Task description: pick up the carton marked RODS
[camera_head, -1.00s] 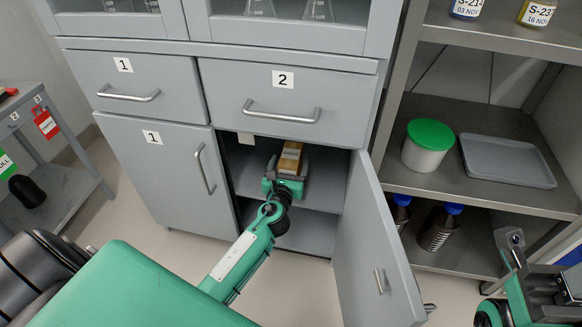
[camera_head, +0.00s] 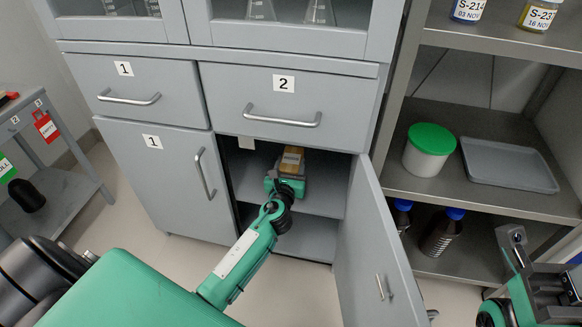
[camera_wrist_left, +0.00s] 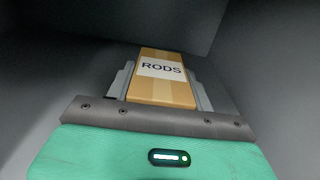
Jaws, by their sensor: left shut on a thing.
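The carton marked RODS (camera_wrist_left: 163,80) is a brown box with a white label. In the left wrist view it sits between the two fingers of my left gripper (camera_wrist_left: 160,90), which is shut on it. In the head view the carton (camera_head: 291,158) shows inside the open lower cupboard, above its inner shelf (camera_head: 322,200), with my left gripper (camera_head: 289,172) at its near end. I cannot tell whether the carton touches the shelf. My right gripper (camera_head: 540,265) is at the lower right edge, partly cut off, and its jaw state is unclear.
The cupboard door (camera_head: 375,250) stands open to the right of my left arm. Drawer 2 (camera_head: 285,100) is shut above the opening. A metal rack on the right holds a green-lidded tub (camera_head: 428,150), a grey tray (camera_head: 508,165) and bottles (camera_head: 441,230).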

